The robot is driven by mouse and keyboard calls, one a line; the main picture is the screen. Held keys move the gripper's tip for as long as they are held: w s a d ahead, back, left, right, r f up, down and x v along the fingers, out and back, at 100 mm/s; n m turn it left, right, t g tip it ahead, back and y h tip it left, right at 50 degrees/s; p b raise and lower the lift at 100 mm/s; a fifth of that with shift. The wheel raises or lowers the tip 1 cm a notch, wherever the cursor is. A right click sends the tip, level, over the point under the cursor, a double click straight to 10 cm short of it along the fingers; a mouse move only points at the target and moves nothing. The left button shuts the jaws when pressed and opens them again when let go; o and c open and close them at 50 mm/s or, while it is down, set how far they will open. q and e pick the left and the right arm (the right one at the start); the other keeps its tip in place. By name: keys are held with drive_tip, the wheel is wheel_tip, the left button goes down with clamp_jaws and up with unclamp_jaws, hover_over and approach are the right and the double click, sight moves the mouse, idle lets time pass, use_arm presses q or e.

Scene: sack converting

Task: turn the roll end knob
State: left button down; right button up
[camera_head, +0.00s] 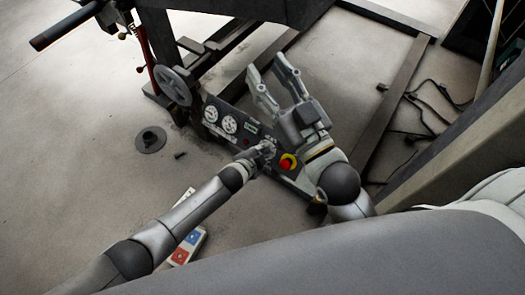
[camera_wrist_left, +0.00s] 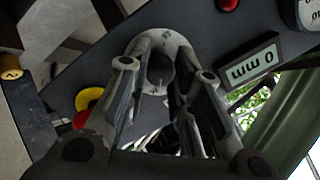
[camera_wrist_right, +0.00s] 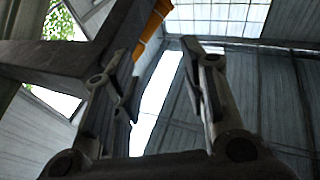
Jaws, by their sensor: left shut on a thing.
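The dark control panel (camera_head: 240,128) carries dial gauges, a small display and a red and yellow stop button (camera_head: 288,162). My left gripper (camera_head: 267,148) reaches the panel just left of the stop button. In the left wrist view, a dark round knob (camera_wrist_left: 160,72) on a pale round plate (camera_wrist_left: 155,42) sits between the two fingers of my left gripper (camera_wrist_left: 161,84). The fingers are shut on it. In the head view the gripper hides the knob. My right gripper (camera_head: 274,80) is open and empty, raised beyond the panel; it is also open in the right wrist view (camera_wrist_right: 160,65).
A dark flanged part (camera_head: 150,140) lies on the floor at left. Black cables (camera_head: 425,105) lie at right.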

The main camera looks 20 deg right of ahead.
use_arm(q)
drive_tip(key=shift+m, duration=1)
use_arm(e)
drive_tip(key=shift+w+f+g, duration=0.1)
drive_tip(key=shift+f+g, duration=0.2)
drive_tip(key=shift+f, duration=0.3)
use_arm(q)
drive_tip(key=shift+a+f, duration=0.1)
drive_tip(key=c, duration=1.3)
unclamp_jaws()
drive_tip(key=shift+o, duration=0.2)
drive_tip(key=v, duration=1.2)
